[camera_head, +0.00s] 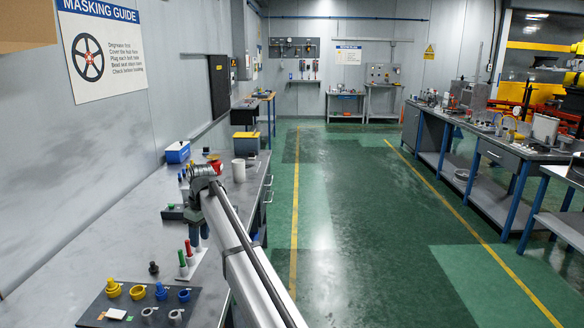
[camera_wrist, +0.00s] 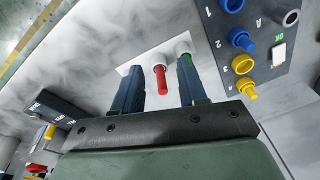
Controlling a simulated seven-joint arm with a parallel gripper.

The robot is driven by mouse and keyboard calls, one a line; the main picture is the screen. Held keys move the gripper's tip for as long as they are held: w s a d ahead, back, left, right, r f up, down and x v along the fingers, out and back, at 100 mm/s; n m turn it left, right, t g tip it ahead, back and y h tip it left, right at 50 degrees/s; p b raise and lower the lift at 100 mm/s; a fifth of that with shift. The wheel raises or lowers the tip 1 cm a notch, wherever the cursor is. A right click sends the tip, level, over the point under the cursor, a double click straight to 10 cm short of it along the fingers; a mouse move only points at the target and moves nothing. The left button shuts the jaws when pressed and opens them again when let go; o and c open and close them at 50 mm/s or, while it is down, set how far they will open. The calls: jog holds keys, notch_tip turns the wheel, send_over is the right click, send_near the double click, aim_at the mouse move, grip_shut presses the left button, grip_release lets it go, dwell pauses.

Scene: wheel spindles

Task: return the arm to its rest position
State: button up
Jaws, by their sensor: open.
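My gripper (camera_head: 198,240) is open and hangs low over the left workbench (camera_head: 90,250), its blue fingers pointing down. In the wrist view the fingers of my gripper (camera_wrist: 158,72) are apart with nothing gripped. A red peg (camera_head: 188,248) and a green peg (camera_head: 183,262) stand on a small white plate close to the fingers. In the wrist view the red peg (camera_wrist: 160,78) shows between the fingers without contact, and the green peg (camera_wrist: 186,60) is partly hidden by the right finger. No rest position is marked.
A dark panel (camera_head: 120,312) with yellow, blue and grey plugs lies at the near end of the bench. A black knob (camera_head: 153,268), a dark block (camera_head: 174,213), a white cup (camera_head: 238,170) and a blue box (camera_head: 177,152) are also there. The green aisle (camera_head: 350,220) is clear.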

jog(key=w+d+f+m+y, duration=0.2)
jog(key=d+f+y, duration=0.1)
jog(key=d+f, duration=1.15)
jog(key=s+d+f+m+h, duration=0.1)
jog(key=s+d+f+m, duration=0.1)
jog(key=s+d+f, duration=0.45)
jog(key=s+d+f+m+g, duration=0.15)
jog(key=d+f, duration=0.25)
jog(key=f, duration=0.5)
jog(key=s+d+f+m+h, duration=0.1)
jog(key=s+d+f, duration=0.4)
jog(key=f, duration=0.3)
jog(key=s+d+f+m+g+h, duration=0.1)
jog(key=s+d+f+m, duration=0.1)
jog(key=s+d+f, duration=0.45)
jog(key=s+d+f+m+g, duration=0.15)
jog(key=s+d+f, duration=0.25)
jog(key=s+f, duration=0.5)
jog(key=s+d+f+m+g, duration=0.1)
jog(key=s+d, duration=0.3)
jog(key=s, duration=0.9)
jog(key=s+d+f+m+g+h, duration=0.1)
jog(key=s+d+f+m, duration=0.1)
jog(key=s, duration=1.2)
jog(key=shift+d+f+m+g+h, duration=0.3)
jog(key=shift+d+m, duration=0.1)
jog(key=shift+d, duration=0.5)
